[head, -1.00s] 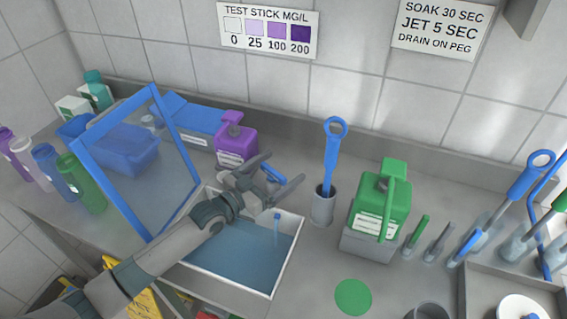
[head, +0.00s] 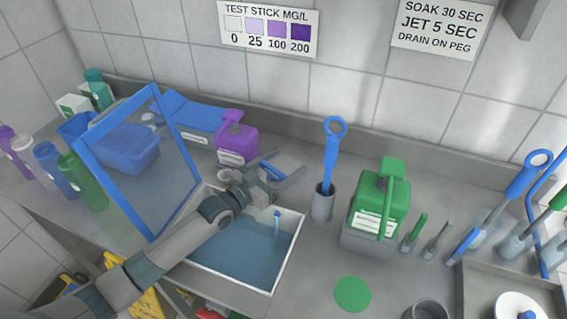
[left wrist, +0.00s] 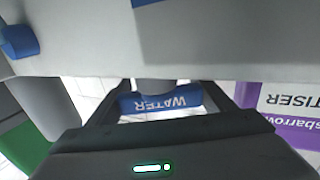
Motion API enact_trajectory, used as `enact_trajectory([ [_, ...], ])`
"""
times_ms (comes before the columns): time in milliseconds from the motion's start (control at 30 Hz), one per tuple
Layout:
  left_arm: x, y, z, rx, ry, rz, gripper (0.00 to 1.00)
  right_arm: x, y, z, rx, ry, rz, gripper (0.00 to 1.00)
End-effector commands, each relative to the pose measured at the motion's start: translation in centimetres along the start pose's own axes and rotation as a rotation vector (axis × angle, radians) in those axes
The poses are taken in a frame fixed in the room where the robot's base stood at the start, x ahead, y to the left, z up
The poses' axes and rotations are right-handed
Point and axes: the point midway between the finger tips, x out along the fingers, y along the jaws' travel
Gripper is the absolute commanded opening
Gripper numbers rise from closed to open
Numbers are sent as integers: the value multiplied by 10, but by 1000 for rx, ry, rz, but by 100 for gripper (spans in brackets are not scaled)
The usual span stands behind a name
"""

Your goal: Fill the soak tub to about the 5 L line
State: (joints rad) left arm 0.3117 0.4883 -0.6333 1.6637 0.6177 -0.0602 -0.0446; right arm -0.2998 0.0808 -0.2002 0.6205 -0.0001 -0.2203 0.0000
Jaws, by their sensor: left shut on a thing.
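The soak tub (head: 285,270) is a white-rimmed basin let into the counter, with blue-grey water in it. A small blue upright piece (head: 277,226) stands at its back right; I cannot read any litre line. My left gripper (head: 284,174) is behind the tub's back rim, its arm crossing over the tub. It is shut on the blue water handle (head: 271,173). In the left wrist view the blue handle (left wrist: 160,102), marked WATER, lies between the fingers. The spout and any stream are not clear to see. My right gripper is not in view.
A blue-framed clear panel (head: 118,178) stands left of the tub. A purple jug (head: 237,140) stands behind my gripper. A blue tool (head: 331,155) in a grey cup and a green jug (head: 380,203) stand to the right. A green disc (head: 353,295) lies on bare counter in front.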

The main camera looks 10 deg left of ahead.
Motion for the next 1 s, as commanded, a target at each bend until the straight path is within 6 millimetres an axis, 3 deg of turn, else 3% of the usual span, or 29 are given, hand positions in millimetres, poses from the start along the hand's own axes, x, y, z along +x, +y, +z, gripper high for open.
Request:
enact_trajectory([
  [400,1,-5,-7,-6,6,-156,53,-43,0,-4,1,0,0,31],
  [1000,-2,-15,-6,-3,9,-395,53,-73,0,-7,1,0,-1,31],
])
